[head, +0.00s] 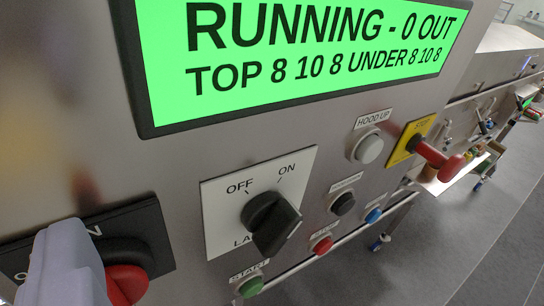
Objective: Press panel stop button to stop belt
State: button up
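The grey control panel (170,165) fills the left and middle of the view, seen at a slant. Its green display (310,50) reads "RUNNING - 0 OUT" and "TOP 8 10 8 UNDER 8 10 8". A red button (321,245) sits low on the panel under a small label that is hard to read. The green START button (251,288) is below and left of it. My gripper (66,265) shows only as a pale grey part at the lower left, overlapping a black plate and apart from the red button. Its opening is not visible.
An OFF/ON rotary knob (270,220) sticks out left of the red button. Black (343,203), blue (373,215) and grey HOOD UP (368,148) buttons sit nearby. A red handle (438,160) projects by a yellow plate. A red-black switch (125,284) is lower left. Open floor (470,230) lies right.

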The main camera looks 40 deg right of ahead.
aim_at(324, 246)
jog(key=z, duration=0.9)
